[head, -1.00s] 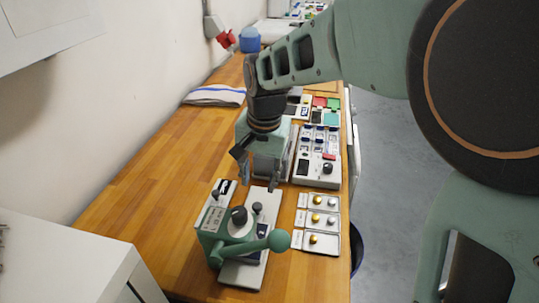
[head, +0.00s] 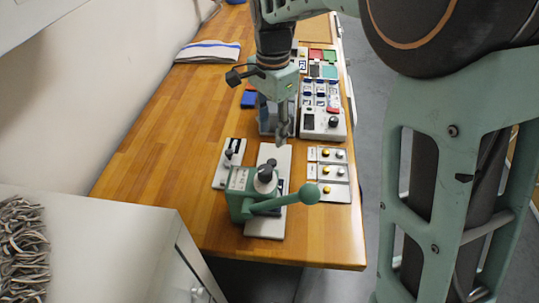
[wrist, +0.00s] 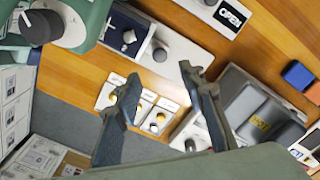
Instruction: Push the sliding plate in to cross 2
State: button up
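The green press (head: 240,190) with its ball-ended lever (head: 308,193) stands on a long white plate (head: 265,228) on the wooden bench. The plate's far part carries a dark knob (head: 272,163). In the wrist view the white plate (wrist: 185,58) has a knob, a dark square and a grey peg, with the press at top left. My gripper (head: 282,135) points down near the plate's far end. In the wrist view my gripper (wrist: 160,76) has its fingers apart with nothing held between them; contact with the plate cannot be told. The cross marks are not readable.
A small panel with a black handle (head: 229,163) is left of the press; its OPEN label (wrist: 232,15) shows in the wrist view. Panels with brass and silver knobs (head: 333,172) lie to the right. A grey control box (head: 323,124) stands behind.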

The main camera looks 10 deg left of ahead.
aim_at(272, 161)
notch_tip(272, 161, down, 10)
jog(key=shift+f, duration=0.2)
jog(key=shift+c, duration=0.3)
grip_shut()
